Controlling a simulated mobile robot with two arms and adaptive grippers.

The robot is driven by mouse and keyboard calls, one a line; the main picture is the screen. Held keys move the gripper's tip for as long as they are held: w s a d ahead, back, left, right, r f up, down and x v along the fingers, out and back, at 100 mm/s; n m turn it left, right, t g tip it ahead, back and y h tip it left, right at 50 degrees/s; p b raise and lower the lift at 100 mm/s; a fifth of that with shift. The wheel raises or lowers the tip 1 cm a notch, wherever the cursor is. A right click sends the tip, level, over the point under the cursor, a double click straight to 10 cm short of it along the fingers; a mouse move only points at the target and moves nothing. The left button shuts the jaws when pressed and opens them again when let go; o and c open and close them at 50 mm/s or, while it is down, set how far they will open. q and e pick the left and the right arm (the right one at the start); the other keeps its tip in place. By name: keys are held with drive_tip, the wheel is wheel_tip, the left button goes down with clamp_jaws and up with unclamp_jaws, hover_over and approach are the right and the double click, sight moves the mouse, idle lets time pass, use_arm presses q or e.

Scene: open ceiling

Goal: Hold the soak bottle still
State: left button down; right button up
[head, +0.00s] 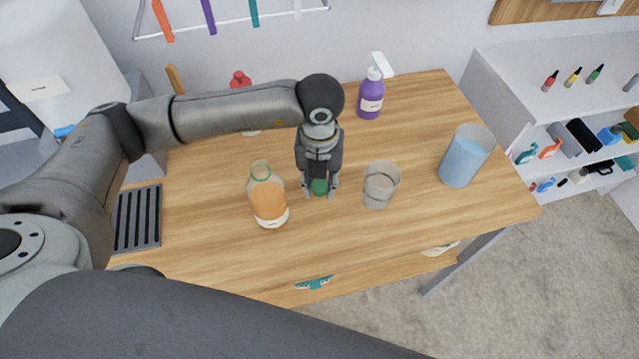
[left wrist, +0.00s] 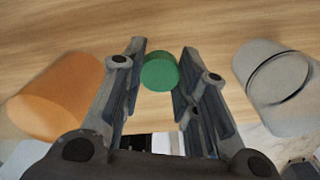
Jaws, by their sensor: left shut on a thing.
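A clear bottle with orange liquid (head: 268,203), a white label and a greenish neck stands upright on the table, left of my left gripper. Its top appears uncapped, and its label is too small to read. My left gripper (head: 320,190) points down between this bottle and an empty glass, apart from both. It is shut on a green cap (left wrist: 159,73), which shows between the fingertips; I cannot tell whether the cap touches the table. The orange bottle also shows at the left of the left wrist view (left wrist: 62,98). My right gripper is not in view.
The empty clear glass (head: 379,188) stands close right of the gripper. A blue-filled container (head: 466,157) is farther right, and a purple pump bottle (head: 370,97) is behind. A dark slotted rack (head: 138,218) lies at the left. The front middle of the wooden table (head: 350,243) is clear.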

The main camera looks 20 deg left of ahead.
sight(319, 181)
use_arm(q)
drive_tip(key=shift+w+f, duration=0.15)
drive_tip(key=shift+f, duration=0.1)
drive_tip(key=f+p, duration=0.1)
drive_tip(key=f, duration=0.2)
drive_tip(key=shift+w+a+p, duration=0.15)
drive_tip(key=shift+a+p, duration=0.05)
drive_tip(key=shift+p, duration=0.15)
drive_tip(key=shift+f, duration=0.35)
drive_tip(key=shift+f, duration=0.2)
drive_tip(key=c, duration=1.1)
unclamp_jaws()
drive_tip(key=shift+r, duration=0.1)
